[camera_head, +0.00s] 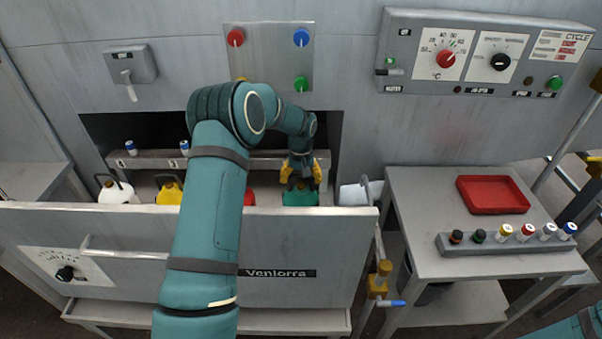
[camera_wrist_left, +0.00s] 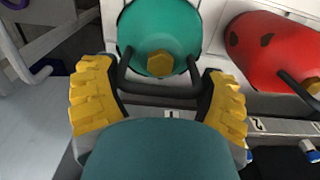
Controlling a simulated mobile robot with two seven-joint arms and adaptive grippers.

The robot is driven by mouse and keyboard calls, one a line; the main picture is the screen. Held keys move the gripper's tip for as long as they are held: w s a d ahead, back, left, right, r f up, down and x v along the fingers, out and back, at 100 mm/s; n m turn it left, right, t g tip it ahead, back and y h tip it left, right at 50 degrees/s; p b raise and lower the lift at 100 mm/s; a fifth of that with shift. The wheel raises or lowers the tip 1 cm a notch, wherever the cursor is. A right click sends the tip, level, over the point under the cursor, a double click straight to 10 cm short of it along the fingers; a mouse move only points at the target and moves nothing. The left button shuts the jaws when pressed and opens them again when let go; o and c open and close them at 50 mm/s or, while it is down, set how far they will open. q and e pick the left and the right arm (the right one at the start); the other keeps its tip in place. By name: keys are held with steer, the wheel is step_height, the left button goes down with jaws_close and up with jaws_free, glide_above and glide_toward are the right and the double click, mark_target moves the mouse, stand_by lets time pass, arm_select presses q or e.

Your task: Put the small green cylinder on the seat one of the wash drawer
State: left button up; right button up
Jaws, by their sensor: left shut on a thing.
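My left gripper (camera_head: 301,172) reaches into the drawer opening from above. It is shut on the green canister (camera_head: 300,198) at its dark handle. In the left wrist view, the yellow-padded fingers (camera_wrist_left: 157,86) flank the handle, and the green canister (camera_wrist_left: 158,22) shows its yellow cap. The canister's lower part is hidden behind the drawer front (camera_head: 330,240) in the head view. A pale strip with marks 1 (camera_wrist_left: 170,114) and 2 lies by the fingers. A small green-topped cylinder (camera_head: 479,236) stands in the grey rack. My right gripper is not in view.
The red canister (camera_wrist_left: 272,50) stands beside the green one. White (camera_head: 113,193) and yellow (camera_head: 169,193) canisters stand further left. Small blue-and-white cylinders (camera_head: 131,148) sit on the rear ledge. The side table holds a red tray (camera_head: 492,194) and the rack (camera_head: 520,247).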

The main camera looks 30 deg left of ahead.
arm_select(q)
steer(key=shift+r, duration=0.1)
steer(key=o, duration=1.1)
steer(key=shift+o, duration=0.2)
step_height(320, 180, up, 11)
steer(key=shift+f+p, duration=0.15)
steer(key=shift+p, duration=0.75)
steer(key=shift+r, duration=0.65)
steer(key=shift+d, duration=0.1)
